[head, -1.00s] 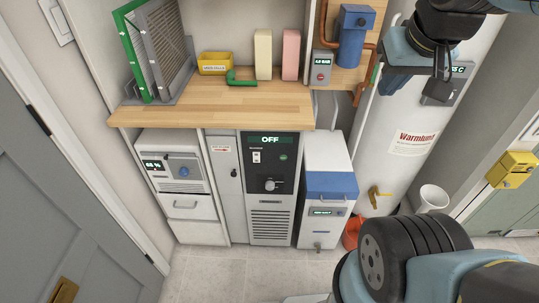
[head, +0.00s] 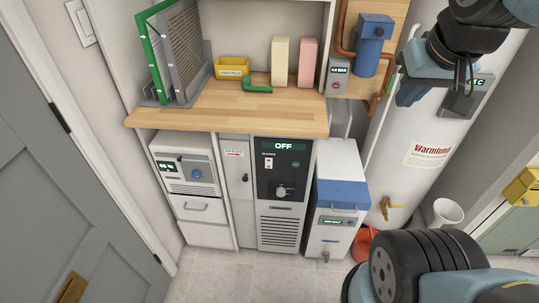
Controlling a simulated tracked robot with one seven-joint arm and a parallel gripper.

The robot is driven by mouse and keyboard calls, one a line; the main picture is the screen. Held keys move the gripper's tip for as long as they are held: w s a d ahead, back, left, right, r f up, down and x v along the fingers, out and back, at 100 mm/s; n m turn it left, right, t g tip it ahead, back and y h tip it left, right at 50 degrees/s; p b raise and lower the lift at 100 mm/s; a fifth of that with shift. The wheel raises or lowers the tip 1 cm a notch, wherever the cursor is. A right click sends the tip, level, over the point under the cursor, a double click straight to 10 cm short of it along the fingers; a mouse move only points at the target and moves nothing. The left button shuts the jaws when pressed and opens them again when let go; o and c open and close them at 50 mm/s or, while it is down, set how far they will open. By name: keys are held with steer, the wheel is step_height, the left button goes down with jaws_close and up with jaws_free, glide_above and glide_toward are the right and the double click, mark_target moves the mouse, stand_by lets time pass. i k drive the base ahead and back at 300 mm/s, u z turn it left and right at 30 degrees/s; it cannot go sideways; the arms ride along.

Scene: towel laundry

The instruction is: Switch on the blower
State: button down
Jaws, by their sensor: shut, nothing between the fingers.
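The blower (head: 281,190) is the dark-fronted unit under the wooden counter, in the middle of the head view. Its display (head: 283,146) reads OFF. A vent grille fills the lower front. My gripper (head: 404,98) hangs at the upper right, in front of the white tank, well apart from the blower. It is shut and empty; its fingertips are small and dark in this view.
A white unit with drawers (head: 190,190) stands left of the blower, a blue-and-white box (head: 337,195) right of it. The white tank (head: 420,140), an orange bucket (head: 362,243) and a white bin (head: 445,212) are at right. The floor in front is clear.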

mark_target(268, 161)
steer(key=u, duration=1.1)
steer(key=k, duration=1.35)
steer(key=z, duration=0.65)
steer(key=i, duration=1)
steer(key=u, duration=0.05)
